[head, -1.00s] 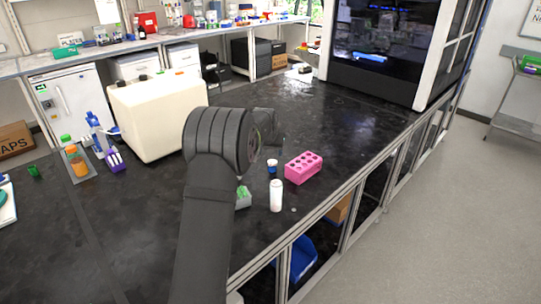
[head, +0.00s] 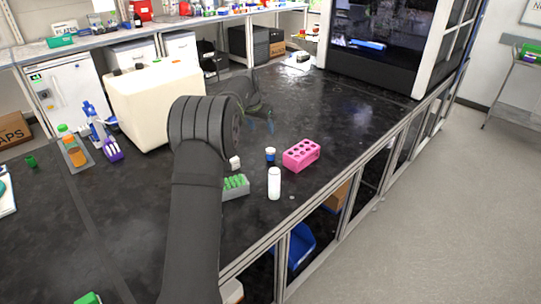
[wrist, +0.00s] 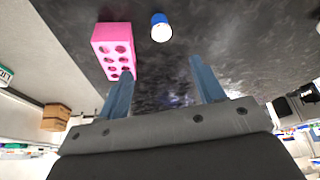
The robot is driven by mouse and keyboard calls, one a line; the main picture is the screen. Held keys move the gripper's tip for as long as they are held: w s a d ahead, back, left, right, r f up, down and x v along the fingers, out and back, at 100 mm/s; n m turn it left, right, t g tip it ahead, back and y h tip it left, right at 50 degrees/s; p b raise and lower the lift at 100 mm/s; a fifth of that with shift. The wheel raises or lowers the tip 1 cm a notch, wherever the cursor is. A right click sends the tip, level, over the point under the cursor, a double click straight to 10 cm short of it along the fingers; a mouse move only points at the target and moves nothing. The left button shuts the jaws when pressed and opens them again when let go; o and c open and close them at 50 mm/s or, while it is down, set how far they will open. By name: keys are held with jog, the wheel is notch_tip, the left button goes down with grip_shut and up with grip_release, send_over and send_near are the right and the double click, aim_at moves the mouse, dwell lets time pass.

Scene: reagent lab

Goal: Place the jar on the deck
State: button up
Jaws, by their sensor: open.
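A small blue jar with a white lid (head: 270,155) stands upright on the black bench, just left of a pink rack. It also shows in the wrist view (wrist: 161,27) at the top centre. In the head view my gripper (head: 260,122) is beyond the blue jar, partly hidden by my arm. A dark machine bay (head: 372,68) at the back may hold the deck.
The pink rack (head: 301,154), a white bottle (head: 274,184) and a grey rack with green tubes (head: 236,187) stand close to the blue jar. A cream box (head: 155,104) stands left of my arm. The bench is clear towards the back machine.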

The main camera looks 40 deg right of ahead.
aim_at(270, 151)
jog(key=x, duration=1.7)
jog(key=shift+a+f, duration=0.1)
jog(key=shift+c, duration=0.4)
jog(key=c, duration=1.1)
jog(key=shift+o, duration=0.2)
jog(key=shift+r, duration=0.45)
notch_tip(270, 151, up, 4)
jog(key=shift+s+f, duration=0.15)
jog(key=s+r, duration=0.2)
jog(key=s, duration=0.1)
jog(key=s+d+r, duration=0.1)
jog(key=s+r, duration=0.1)
jog(key=s, duration=0.2)
jog(key=s+r, duration=0.2)
jog(key=s, duration=0.2)
jog(key=shift+s+d+r, duration=0.1)
jog(key=shift+d+r, duration=0.1)
